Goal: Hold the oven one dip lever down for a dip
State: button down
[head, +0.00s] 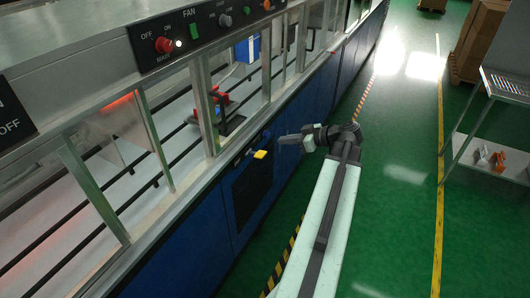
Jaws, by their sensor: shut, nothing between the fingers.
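A small lever with a yellow handle (261,154) sticks out from the blue front of the oven line in the head view. It looks like the dip lever, but I can read no label on it. My gripper (283,139) is shut and empty, just right of the yellow handle and slightly higher in the picture. A small gap shows between them, and I cannot tell their difference in depth. The arm reaches up from the bottom of the picture.
The oven line (190,235) runs along the left, with glazed openings and a control panel (190,32) with a red knob. A metal shelf cart (505,85) and cardboard boxes (480,35) stand at right. Green floor (400,190) is clear between.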

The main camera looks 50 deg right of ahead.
jog(key=b, duration=0.5)
send_over(265, 155)
notch_tip(265, 155, down, 5)
notch_tip(265, 155, down, 2)
jog(key=shift+f+b, duration=0.15)
jog(key=shift+b, duration=0.95)
jog(key=shift+s+f+b, duration=0.25)
jog(key=shift+f+b, duration=0.3)
jog(key=shift+b, duration=0.05)
jog(key=shift+a, duration=0.1)
